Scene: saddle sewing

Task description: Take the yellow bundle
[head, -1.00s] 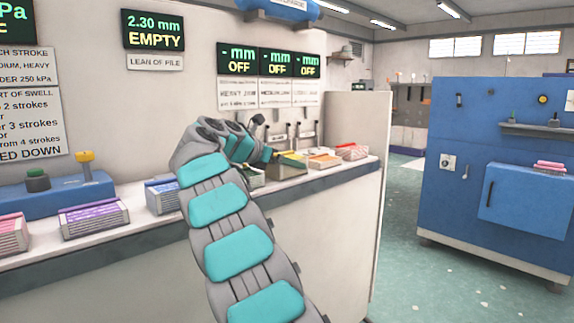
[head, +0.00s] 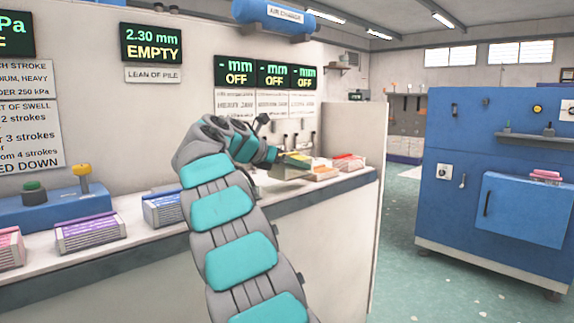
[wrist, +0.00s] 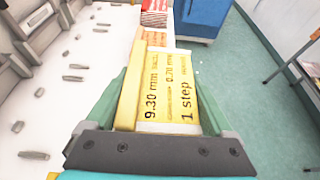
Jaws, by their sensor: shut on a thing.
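The yellow bundle (wrist: 168,88) lies between the green fingers of my gripper (wrist: 172,108) in the wrist view. A label on its face shows "9.30 mm" and "1 step". In the head view the bundle (head: 297,158) shows as a small yellow patch at the end of my arm, over the counter. My gripper (head: 284,163) is shut on it, mostly hidden behind my wrist. I cannot tell for sure whether the bundle is clear of the counter.
An orange bundle (head: 321,172) and a red bundle (head: 347,162) lie just beyond on the white counter (head: 130,254). Purple (head: 90,233) and blue (head: 162,208) bundles lie to the left. A blue cabinet (head: 462,220) stands right, across open green floor (head: 400,255).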

